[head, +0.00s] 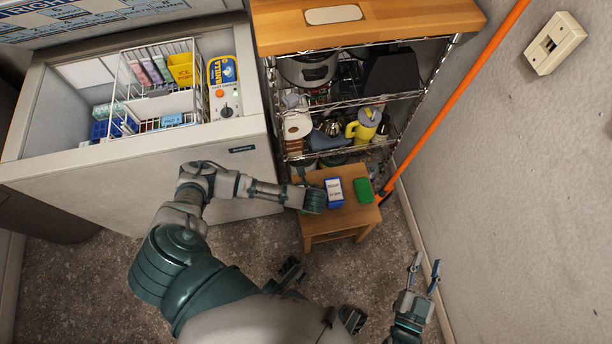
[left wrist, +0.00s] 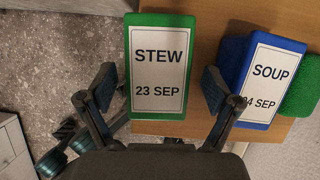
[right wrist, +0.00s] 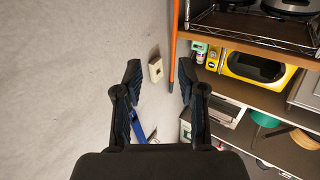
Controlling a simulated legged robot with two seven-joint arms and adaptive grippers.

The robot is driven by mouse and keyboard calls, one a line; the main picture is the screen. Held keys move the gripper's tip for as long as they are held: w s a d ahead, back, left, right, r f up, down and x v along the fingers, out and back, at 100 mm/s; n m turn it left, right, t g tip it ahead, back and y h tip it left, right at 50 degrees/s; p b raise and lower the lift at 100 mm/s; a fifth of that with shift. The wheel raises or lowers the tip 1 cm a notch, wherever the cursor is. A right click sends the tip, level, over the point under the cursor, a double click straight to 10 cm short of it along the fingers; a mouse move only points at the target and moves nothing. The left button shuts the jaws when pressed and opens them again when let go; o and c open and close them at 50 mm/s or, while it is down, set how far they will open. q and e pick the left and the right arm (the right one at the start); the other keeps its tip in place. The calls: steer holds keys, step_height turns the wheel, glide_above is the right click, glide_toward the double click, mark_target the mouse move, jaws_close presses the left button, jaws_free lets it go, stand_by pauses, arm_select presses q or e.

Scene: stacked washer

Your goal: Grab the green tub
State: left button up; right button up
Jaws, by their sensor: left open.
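The green tub (left wrist: 158,68), labelled STEW 23 SEP, stands on the small wooden stool in the left wrist view. My left gripper (left wrist: 158,82) is open, with one finger at each side of the tub's near part; I cannot tell whether they touch it. In the head view my left gripper (head: 313,199) is over the stool's left side and mostly hides the green tub. My right gripper (head: 425,268) is open and empty, low near the right wall; its parted fingers also show in the right wrist view (right wrist: 160,80).
A blue tub (left wrist: 266,80) labelled SOUP stands close right of the green tub. A green sponge-like block (head: 363,190) lies beyond it on the stool (head: 350,217). A wire shelf (head: 345,98), an open freezer (head: 150,165) and an orange pole (head: 450,100) surround the stool.

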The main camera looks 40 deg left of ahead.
arm_select(q)
steer(key=b+x, duration=0.2)
steer(key=x, duration=0.2)
steer(key=shift+a+f, duration=0.2)
steer(key=shift+a, duration=0.1)
steer(key=shift+d, duration=0.1)
steer(key=c, duration=1.4)
arm_select(e)
steer(key=r+t, duration=0.3)
steer(key=s+r+t, duration=0.1)
steer(key=r, duration=0.1)
steer(key=shift+t+y, duration=0.3)
steer(key=shift+y, duration=0.1)
arm_select(q)
steer(key=shift+o, duration=0.2)
arm_select(e)
steer(key=shift+a, duration=0.1)
